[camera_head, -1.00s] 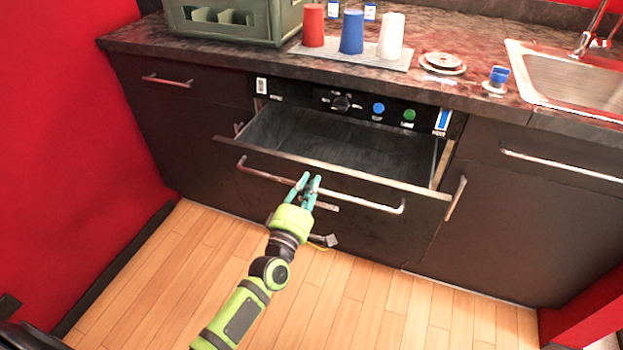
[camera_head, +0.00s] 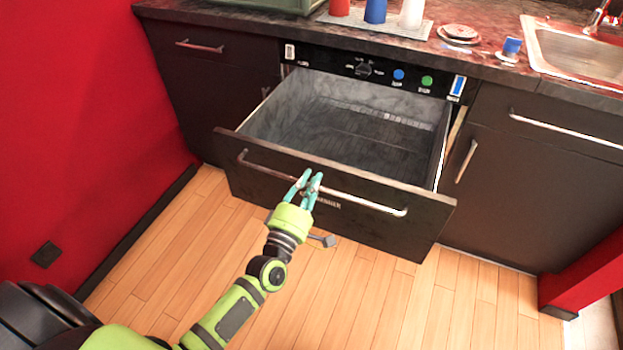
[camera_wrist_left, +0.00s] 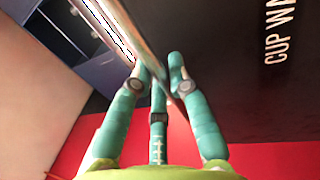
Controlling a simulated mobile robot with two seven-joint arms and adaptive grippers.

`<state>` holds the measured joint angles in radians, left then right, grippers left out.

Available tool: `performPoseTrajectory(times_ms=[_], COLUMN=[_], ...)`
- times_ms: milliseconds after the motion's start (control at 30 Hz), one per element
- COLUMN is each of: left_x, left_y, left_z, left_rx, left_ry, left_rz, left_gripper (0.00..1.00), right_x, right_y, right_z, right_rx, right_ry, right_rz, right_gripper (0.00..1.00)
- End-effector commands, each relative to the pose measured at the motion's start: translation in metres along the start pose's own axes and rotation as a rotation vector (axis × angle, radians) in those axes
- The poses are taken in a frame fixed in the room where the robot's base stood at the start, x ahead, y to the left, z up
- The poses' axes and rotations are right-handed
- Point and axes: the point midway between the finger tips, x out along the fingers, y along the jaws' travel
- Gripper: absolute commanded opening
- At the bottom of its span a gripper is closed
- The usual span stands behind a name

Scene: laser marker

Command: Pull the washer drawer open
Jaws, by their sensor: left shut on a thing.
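The washer drawer (camera_head: 400,222) is a black-fronted drawer under the counter, pulled well out so its grey, empty-looking interior (camera_head: 340,130) shows. A long silver bar handle (camera_head: 360,201) runs across its front. My left gripper (camera_head: 304,187) is shut around the handle, left of its middle. In the left wrist view the teal fingers (camera_wrist_left: 160,78) close around the silver bar (camera_wrist_left: 133,35), beside the black drawer front (camera_wrist_left: 240,80) with white lettering, partly cut off. My right gripper is in neither view.
A control panel (camera_head: 375,74) with a dial and blue and green buttons sits above the drawer. Red, blue and white cups stand on a mat (camera_head: 378,27) on the counter. A sink (camera_head: 575,55) is at right.

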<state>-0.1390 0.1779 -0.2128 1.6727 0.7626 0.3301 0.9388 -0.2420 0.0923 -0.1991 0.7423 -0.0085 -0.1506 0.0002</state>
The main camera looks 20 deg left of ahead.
Motion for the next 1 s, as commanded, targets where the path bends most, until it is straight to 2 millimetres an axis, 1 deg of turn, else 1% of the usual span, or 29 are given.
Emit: performPoseTrajectory(times_ms=[233,267,300,333,567,633,733,867,1000], left_x=[0.0,0.0,0.0,0.0,0.0,0.0,-0.005,-0.024,-0.055], left_y=[0.0,0.0,0.0,0.0,0.0,0.0,0.0,-0.001,-0.001], left_z=[0.0,0.0,0.0,0.0,0.0,0.0,0.0,0.0,0.0], left_rx=[0.0,0.0,0.0,0.0,0.0,0.0,0.0,0.001,0.0], left_ry=[0.0,0.0,0.0,0.0,0.0,0.0,0.0,-0.001,-0.002], left_rz=[0.0,0.0,0.0,0.0,0.0,0.0,-0.001,-0.004,-0.005], left_gripper=[0.0,0.22,0.38,0.43,0.43,0.43,0.43,0.43,0.43], right_x=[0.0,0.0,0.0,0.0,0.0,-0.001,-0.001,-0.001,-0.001], right_y=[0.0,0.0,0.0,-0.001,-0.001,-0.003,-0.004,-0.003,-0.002], right_z=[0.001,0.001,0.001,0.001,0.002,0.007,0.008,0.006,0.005], right_rx=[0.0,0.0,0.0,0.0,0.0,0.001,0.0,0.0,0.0], right_ry=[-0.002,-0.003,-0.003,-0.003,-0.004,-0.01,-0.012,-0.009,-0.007], right_rz=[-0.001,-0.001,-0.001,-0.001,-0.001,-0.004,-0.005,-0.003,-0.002], right_gripper=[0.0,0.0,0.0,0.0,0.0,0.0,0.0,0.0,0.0])
